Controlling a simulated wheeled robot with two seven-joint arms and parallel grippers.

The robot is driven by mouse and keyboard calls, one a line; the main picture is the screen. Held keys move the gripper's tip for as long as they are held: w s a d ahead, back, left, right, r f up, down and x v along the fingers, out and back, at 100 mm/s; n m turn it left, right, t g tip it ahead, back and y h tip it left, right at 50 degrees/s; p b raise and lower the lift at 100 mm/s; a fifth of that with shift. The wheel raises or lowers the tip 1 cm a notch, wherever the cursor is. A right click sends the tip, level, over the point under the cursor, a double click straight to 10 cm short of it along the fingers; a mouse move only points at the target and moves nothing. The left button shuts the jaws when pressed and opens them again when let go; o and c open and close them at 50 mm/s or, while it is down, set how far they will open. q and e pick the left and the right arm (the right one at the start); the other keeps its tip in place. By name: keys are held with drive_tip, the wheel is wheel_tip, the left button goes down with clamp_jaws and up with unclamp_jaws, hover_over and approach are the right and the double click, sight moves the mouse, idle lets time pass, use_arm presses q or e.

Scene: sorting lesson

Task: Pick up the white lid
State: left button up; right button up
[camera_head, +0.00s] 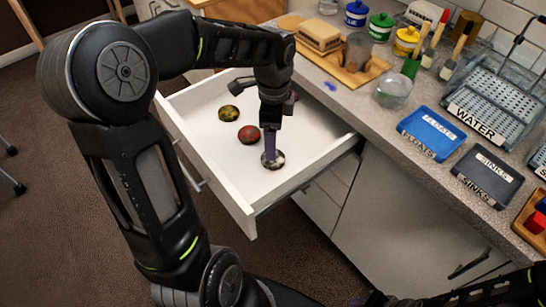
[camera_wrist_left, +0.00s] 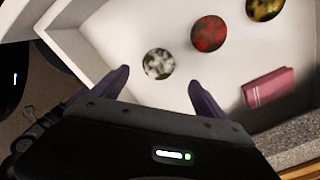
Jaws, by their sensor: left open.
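The white lid (camera_head: 273,164), a round disc mottled with dark patches, lies flat on the white floor of the pulled-out drawer (camera_head: 240,212). My left gripper (camera_head: 267,146) points down over it and hides part of it in the head view. In the left wrist view the lid (camera_wrist_left: 159,64) lies just beyond and between the two spread purple fingers (camera_wrist_left: 158,78). The gripper is open and holds nothing. Part of my right arm (camera_head: 500,290) shows at the bottom right edge; its gripper is not clear.
A red mottled lid (camera_head: 249,134) and a yellow mottled lid (camera_head: 229,113) lie farther back in the drawer. A pink cloth (camera_wrist_left: 269,87) lies there too. The drawer walls surround them. The counter holds a blue tray (camera_head: 432,133), a dark tray (camera_head: 488,176) and jars.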

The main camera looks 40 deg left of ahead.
sight(279, 162)
use_arm(q)
drive_tip(key=shift+f, duration=0.95)
drive_tip(key=shift+f, duration=0.1)
wheel_tip(279, 162, down, 5)
drive_tip(key=shift+s+f, duration=0.1)
drive_tip(key=shift+s, duration=0.05)
drive_tip(key=shift+d, duration=0.1)
drive_tip(key=shift+c, duration=0.5)
drive_tip(key=c, duration=1.3)
